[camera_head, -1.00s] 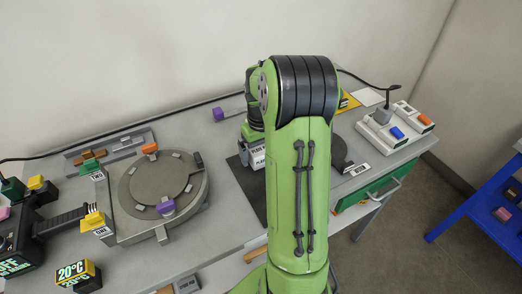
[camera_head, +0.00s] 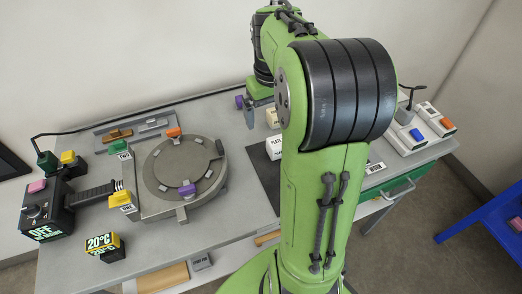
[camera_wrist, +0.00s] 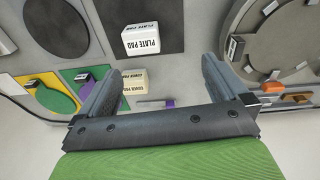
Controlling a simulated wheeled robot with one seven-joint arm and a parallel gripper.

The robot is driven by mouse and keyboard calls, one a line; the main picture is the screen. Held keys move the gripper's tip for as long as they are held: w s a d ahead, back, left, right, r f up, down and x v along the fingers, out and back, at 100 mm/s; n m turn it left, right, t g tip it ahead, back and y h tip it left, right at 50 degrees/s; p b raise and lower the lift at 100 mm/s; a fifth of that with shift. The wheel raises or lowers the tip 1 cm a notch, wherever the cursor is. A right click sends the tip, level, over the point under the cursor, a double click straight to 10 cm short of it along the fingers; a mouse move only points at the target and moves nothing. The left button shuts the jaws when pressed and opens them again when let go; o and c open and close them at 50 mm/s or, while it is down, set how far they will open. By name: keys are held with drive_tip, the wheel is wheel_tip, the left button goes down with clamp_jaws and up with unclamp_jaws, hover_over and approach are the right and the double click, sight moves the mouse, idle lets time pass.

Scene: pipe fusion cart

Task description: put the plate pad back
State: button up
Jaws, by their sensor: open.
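The plate pad (camera_wrist: 141,38) is a white block lettered PLATE PAD, standing on a dark square mat (camera_wrist: 172,10) in the wrist view. In the head view the plate pad (camera_head: 274,148) shows just left of my arm. A cream block lettered COVER PAD (camera_wrist: 134,84) stands nearer to me, between my fingers as the wrist view sees them. My gripper (camera_wrist: 160,68) is open and empty, its fingers spread wide above the table. In the head view, my arm hides part of the mat and the table behind it.
A round grey fixture (camera_head: 183,172) with a purple block stands left of the mat. A yellow and green board (camera_wrist: 45,82) lies left in the wrist view. A purple-ended tool (camera_wrist: 168,103) lies near the gripper. Switch boxes (camera_head: 412,130) stand at the right.

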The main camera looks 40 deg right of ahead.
drive_tip(key=s+a+r+n+t, duration=0.2)
drive_tip(key=s+a+t, duration=0.3)
drive_tip(key=s+a, duration=1)
drive_tip(key=a, duration=0.3)
drive_tip(key=shift+a+n+y, duration=0.2)
drive_tip(key=shift+n+y, duration=0.1)
